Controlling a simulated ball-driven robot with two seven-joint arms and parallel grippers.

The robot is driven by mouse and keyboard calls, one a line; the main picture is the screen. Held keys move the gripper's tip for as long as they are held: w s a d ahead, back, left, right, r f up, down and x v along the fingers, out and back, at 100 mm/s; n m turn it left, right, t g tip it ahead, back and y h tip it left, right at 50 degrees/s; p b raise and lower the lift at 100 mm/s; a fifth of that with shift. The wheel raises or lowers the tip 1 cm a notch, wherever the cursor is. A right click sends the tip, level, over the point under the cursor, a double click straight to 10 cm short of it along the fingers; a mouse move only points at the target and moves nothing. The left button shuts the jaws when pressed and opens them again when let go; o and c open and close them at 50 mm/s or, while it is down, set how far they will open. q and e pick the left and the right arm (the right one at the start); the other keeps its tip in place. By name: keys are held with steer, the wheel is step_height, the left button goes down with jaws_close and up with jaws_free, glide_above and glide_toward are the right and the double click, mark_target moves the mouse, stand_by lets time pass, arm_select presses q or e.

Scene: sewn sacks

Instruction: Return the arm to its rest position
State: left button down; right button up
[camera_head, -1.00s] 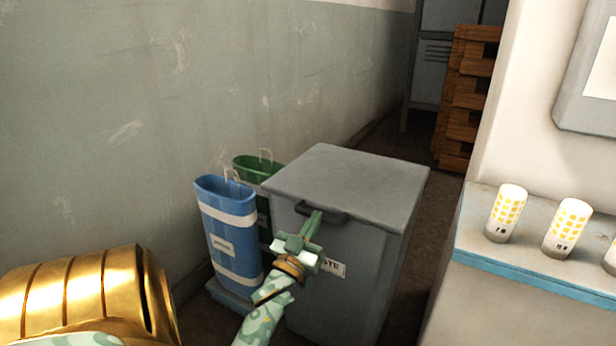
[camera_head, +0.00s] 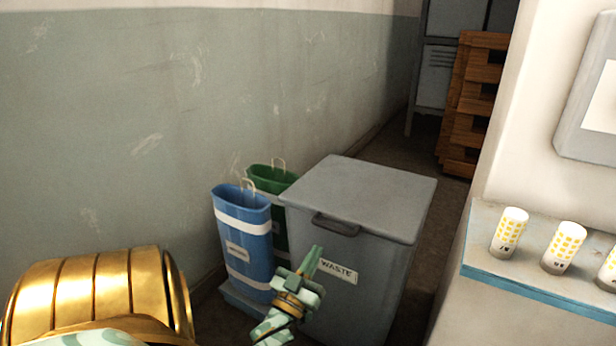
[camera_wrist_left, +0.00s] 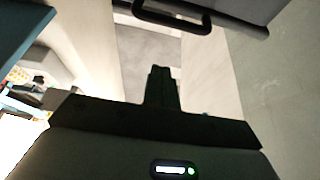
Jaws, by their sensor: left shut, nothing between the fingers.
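My left gripper (camera_head: 312,262) is shut and empty in the head view. It is in front of the grey waste bin (camera_head: 352,290), below the bin's handle (camera_head: 336,225) and left of its "WASTE" label. The bin's lid (camera_head: 365,190) is closed. In the left wrist view the shut fingers (camera_wrist_left: 161,85) point away from the camera, and a dark handle (camera_wrist_left: 172,18) shows at the top. My right gripper is not in view.
A blue sack (camera_head: 243,240) and a green sack (camera_head: 272,180) stand left of the bin, by the wall. A counter (camera_head: 540,272) at right holds several white and yellow cylinders (camera_head: 510,232). Wooden pallets (camera_head: 468,115) and a grey locker (camera_head: 433,75) stand at the back.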

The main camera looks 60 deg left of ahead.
arm_select(q)
steer(key=shift+s+d+f, duration=0.3)
steer(key=shift+s, duration=0.15)
steer(key=shift+f, duration=0.1)
